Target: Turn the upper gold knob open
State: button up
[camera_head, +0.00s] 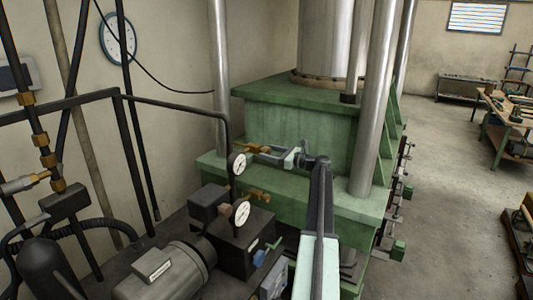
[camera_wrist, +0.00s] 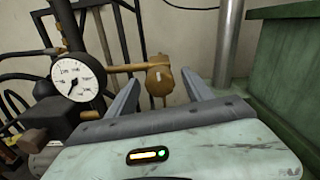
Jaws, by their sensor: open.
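The upper gold knob (camera_wrist: 160,74) shows in the wrist view, on a gold stem running right from a white dial gauge (camera_wrist: 74,80). It appears between the fingers of my gripper (camera_wrist: 160,80), with a visible gap on each side. My gripper is open and empty. In the head view, the upper gold knob (camera_head: 261,149) is just beside my gripper (camera_head: 262,152), right of the upper gauge (camera_head: 236,163). The fingers partly hide it there. A lower gold knob (camera_head: 258,195) sits below, beside the lower gauge (camera_head: 241,212).
Dark pipes (camera_head: 122,130) stand at the left. A green press (camera_head: 290,125) with steel columns (camera_head: 375,100) is close behind and right of my arm. A motor (camera_head: 165,275) lies below left. Open floor (camera_head: 450,160) is at the right.

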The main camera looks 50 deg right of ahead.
jog(key=shift+w+a, duration=0.15)
jog(key=shift+w, duration=0.4)
grip_shut()
jog(key=shift+s, duration=0.1)
jog(key=shift+n, duration=0.5)
jog(key=n, duration=0.3)
jog(key=shift+n, duration=0.4)
jog(key=n, duration=0.4)
jog(key=shift+n, duration=0.3)
jog(key=n, duration=0.4)
jog(key=shift+n, duration=2.2)
